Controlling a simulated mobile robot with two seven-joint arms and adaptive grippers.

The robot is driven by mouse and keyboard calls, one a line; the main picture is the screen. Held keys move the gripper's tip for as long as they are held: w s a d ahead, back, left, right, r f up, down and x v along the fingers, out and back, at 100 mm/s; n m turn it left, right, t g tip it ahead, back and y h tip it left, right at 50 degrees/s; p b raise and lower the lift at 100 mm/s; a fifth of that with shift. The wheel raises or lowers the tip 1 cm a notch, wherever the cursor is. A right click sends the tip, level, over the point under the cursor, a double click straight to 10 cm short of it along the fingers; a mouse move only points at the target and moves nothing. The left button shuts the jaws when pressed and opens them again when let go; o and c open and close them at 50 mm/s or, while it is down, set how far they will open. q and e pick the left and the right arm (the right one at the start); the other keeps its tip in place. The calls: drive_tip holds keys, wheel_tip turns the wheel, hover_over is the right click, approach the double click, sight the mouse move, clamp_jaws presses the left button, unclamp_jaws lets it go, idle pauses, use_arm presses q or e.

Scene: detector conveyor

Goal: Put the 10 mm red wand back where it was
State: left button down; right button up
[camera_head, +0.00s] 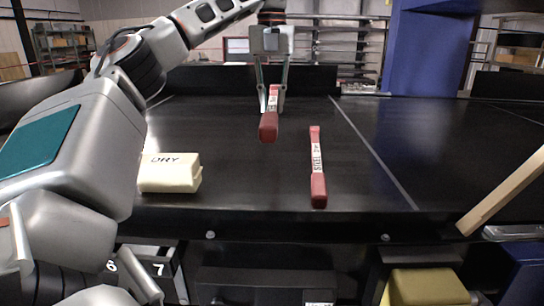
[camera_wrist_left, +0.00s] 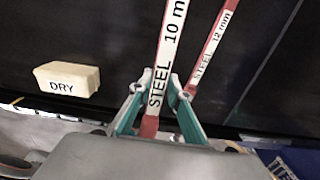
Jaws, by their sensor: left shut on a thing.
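The red wand with the white label "STEEL 10 mm" (camera_wrist_left: 171,48) is between the fingers of my left gripper (camera_wrist_left: 160,86) in the left wrist view. In the head view this wand (camera_head: 268,127) looks short, its red end toward the camera, and seems to be above the black belt. My left gripper (camera_head: 272,98) is shut on it. My right gripper is not in view.
A cream block marked "DRY" (camera_head: 168,174) sits at the belt's near left edge. The black belt (camera_head: 240,180) is bare between the block and the 12 mm wand. A blue post (camera_head: 428,50) stands behind, and a wooden bar (camera_head: 502,192) slants at right.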

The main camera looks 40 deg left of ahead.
sight(272, 168)
use_arm(q)
wheel_tip(272, 168, down, 15)
drive_tip(key=shift+w+r, duration=0.1)
drive_tip(key=shift+r, duration=0.05)
idle(0.4)
drive_tip(key=c, duration=2.2)
unclamp_jaws()
drive_tip(key=o, duration=0.3)
wheel_tip(272, 168, up, 12)
drive_tip(key=shift+r, duration=0.1)
